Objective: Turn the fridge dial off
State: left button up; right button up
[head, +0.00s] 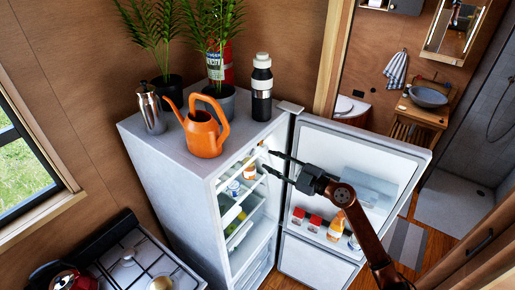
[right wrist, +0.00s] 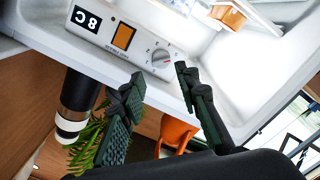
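The fridge (head: 180,170) stands with its door (head: 375,140) swung open to the right. In the right wrist view, a white control panel (right wrist: 140,42) carries an "8C" display, an orange square and the round grey dial (right wrist: 162,57). The dial has a pointer line across it; its exact setting is too small to read. My right gripper (head: 266,160) reaches in at the fridge's upper opening. Its two dark fingers (right wrist: 160,74) are apart, on either side of the dial's line and short of it, with nothing between them. My left gripper is not in view.
An orange watering can (head: 203,135), a dark bottle (head: 262,88), a metal pot (head: 150,108) and potted plants stand on the fridge top. Bottles and cartons (head: 336,228) sit in the door shelf. A stove (head: 135,262) is at lower left.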

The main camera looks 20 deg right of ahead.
aim_at(251, 151)
jog(key=p+x, duration=0.1)
jog(key=x, duration=0.6)
jog(key=shift+s, duration=0.1)
jog(key=shift+c, duration=0.4)
grip_shut()
